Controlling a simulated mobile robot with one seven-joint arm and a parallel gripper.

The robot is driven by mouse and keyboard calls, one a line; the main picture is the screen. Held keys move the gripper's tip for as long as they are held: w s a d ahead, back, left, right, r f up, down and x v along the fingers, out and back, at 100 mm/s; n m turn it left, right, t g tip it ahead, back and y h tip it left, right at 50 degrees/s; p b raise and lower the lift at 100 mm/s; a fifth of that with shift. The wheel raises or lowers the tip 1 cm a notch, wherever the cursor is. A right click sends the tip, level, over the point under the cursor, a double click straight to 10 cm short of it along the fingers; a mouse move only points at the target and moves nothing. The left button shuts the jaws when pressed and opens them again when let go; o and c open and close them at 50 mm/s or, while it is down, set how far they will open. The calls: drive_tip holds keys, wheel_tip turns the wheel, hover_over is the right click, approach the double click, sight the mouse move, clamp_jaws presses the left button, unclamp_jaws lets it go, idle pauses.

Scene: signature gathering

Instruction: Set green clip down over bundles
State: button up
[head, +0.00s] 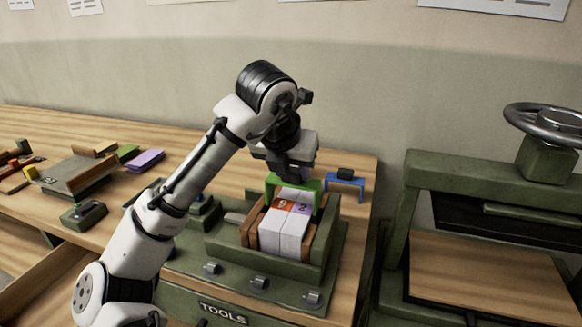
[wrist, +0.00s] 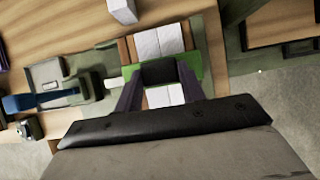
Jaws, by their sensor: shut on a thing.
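My gripper (head: 288,176) points down, shut on the black handle (wrist: 158,73) of the green clip (head: 300,184). The clip also shows in the wrist view (wrist: 195,69), lying crosswise over the white bundles. The bundles (head: 283,232) stand side by side in a green holder (head: 330,265) with wooden side walls. Orange and purple numbered labels show on their tops. In the head view the clip is at the far part of the bundles, its legs toward either side. I cannot tell whether it touches them.
A blue clip (head: 346,181) with a black handle stands on the table behind and right of the holder. A green press (head: 480,180) with a handwheel stands at the right. Purple (head: 146,160) and other coloured pieces lie at the left.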

drive_tip(key=shift+f+b, duration=1.7)
drive_tip(key=shift+f, duration=1.05)
drive_tip(key=shift+f, duration=0.25)
drive_tip(key=o, duration=1.1)
